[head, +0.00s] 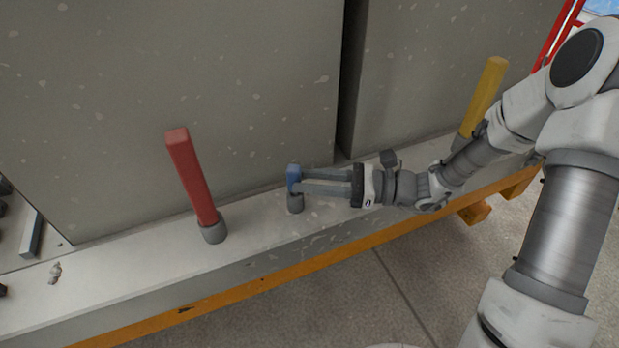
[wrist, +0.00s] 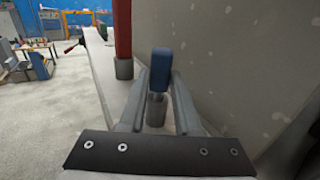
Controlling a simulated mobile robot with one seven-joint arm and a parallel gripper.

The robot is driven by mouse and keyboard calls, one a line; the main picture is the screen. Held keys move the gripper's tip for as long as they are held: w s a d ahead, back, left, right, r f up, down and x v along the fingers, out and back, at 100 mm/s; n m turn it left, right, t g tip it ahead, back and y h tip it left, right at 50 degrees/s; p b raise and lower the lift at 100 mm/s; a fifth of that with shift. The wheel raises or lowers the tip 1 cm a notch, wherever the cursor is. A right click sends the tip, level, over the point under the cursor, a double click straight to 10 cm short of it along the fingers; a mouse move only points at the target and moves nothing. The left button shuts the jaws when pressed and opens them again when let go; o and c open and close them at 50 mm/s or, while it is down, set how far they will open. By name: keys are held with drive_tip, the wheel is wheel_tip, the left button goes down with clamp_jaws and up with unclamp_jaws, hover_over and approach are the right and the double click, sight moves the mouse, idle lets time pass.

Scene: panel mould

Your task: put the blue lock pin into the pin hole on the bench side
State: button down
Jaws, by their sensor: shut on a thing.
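The blue lock pin (head: 293,177) is upright between the fingertips of my gripper (head: 298,181), which is shut on it from the right. The pin also shows in the wrist view (wrist: 162,66), its blue top rising above the fingers.
A yellow pin (head: 483,98) stands to the right, behind my arm. Grey panels (head: 180,80) rise close behind the pale ledge (head: 130,268). An orange beam (head: 290,265) runs along its front.

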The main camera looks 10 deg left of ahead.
drive_tip(key=shift+f+b, duration=0.35)
drive_tip(key=shift+f, duration=0.35)
drive_tip(key=c, duration=0.5)
unclamp_jaws()
drive_tip(key=d, duration=0.5)
drive_tip(key=d+p, duration=0.1)
drive_tip(key=d, duration=0.5)
drive_tip(key=d+p, duration=0.1)
drive_tip(key=d, duration=0.5)
drive_tip(key=shift+w+d, duration=0.25)
drive_tip(key=shift+r, duration=0.15)
